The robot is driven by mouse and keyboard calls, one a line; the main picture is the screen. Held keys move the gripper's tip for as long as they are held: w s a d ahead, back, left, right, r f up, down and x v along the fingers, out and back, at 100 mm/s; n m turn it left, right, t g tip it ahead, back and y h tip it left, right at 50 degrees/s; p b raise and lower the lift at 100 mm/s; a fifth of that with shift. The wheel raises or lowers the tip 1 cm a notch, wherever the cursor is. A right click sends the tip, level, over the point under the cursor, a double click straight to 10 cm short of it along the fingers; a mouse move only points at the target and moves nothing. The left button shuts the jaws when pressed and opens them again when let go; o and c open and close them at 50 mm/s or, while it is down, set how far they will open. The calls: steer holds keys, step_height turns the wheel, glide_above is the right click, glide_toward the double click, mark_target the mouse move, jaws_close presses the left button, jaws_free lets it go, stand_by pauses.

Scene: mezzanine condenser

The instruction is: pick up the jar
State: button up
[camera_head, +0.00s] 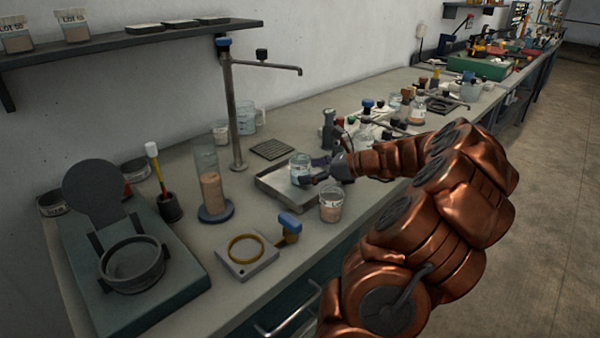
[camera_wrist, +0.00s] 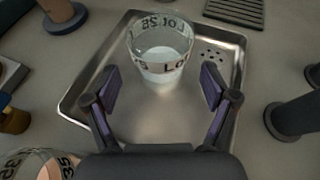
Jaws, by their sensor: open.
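A clear glass jar (camera_head: 300,168) with lot lettering and pale contents stands upright in a shallow metal tray (camera_head: 268,187). In the wrist view the jar (camera_wrist: 160,42) is centred ahead of my gripper, and the tray (camera_wrist: 85,75) lies around it. My gripper (camera_head: 313,173) is open at the right side of the jar in the head view. In the wrist view my gripper (camera_wrist: 160,78) has one finger on each side of the jar's near part, with gaps visible on both sides. I cannot tell how deep the jar sits between the fingertips.
A second jar with beige contents (camera_head: 331,204) stands beside the tray's near edge; it also shows in the wrist view (camera_wrist: 38,168). A tall post with a spout (camera_head: 234,110) and a glass cylinder (camera_head: 208,180) stand left of the tray. Apparatus (camera_head: 368,125) crowds the bench behind my gripper.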

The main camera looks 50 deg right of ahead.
mark_target(297, 170)
steer(key=x, duration=0.4)
steer(key=shift+w+a+r, duration=0.1)
steer(key=shift+w+r, duration=0.05)
steer(key=shift+w, duration=0.15)
steer(key=shift+c, duration=0.2)
steer(key=c, duration=1.4)
steer(key=shift+r, duration=0.2)
